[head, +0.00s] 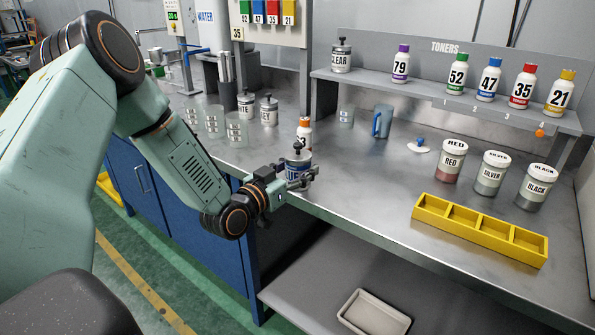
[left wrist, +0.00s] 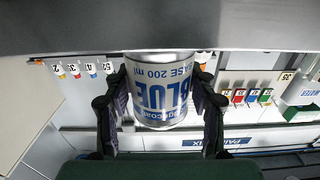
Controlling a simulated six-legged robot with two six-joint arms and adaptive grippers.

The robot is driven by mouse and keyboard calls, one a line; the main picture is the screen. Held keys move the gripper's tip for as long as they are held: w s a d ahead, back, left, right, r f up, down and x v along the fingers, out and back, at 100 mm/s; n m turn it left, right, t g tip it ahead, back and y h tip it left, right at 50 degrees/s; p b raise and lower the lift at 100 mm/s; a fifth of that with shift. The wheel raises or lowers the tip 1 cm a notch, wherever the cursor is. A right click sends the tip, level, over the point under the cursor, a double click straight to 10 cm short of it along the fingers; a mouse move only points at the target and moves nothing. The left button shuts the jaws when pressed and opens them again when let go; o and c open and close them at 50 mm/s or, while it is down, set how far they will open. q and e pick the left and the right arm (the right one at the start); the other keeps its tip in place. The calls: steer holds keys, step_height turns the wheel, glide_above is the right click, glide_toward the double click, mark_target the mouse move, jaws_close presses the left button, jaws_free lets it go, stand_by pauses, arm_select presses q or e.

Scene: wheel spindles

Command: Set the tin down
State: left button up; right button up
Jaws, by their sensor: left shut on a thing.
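The tin labelled BLUE, base 200 ml (head: 297,161), has a dark lid with a knob and is at the front edge of the metal bench. My left gripper (head: 299,182) is shut on its body, fingers on either side. The left wrist view shows the tin (left wrist: 159,90) between the two fingers (left wrist: 160,105), its label facing the camera. The tin looks about upright in the head view. The gripper hides its lower part, so I cannot tell whether its base touches the bench. My right gripper is not in view.
An orange-capped bottle (head: 304,132) stands just behind the tin. Lidded tins (head: 268,110) and clear beakers (head: 236,131) are left of it. A blue-handled jug (head: 382,121), RED, SILVER and BLACK jars (head: 492,173) and a yellow tray (head: 424,208) are right. The bench between is mostly clear.

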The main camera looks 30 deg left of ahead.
arm_select(q)
steer(key=shift+d+r, duration=0.15)
steer(key=shift+d, duration=0.05)
steer(key=shift+s+a, duration=0.1)
steer(key=o, duration=1.2)
steer(key=shift+a+f, duration=0.15)
steer(key=shift+f, duration=0.05)
steer(key=shift+c, duration=0.2)
steer(key=shift+o, duration=1.3)
steer(key=shift+d, duration=0.2)
steer(key=shift+a+r, duration=0.15)
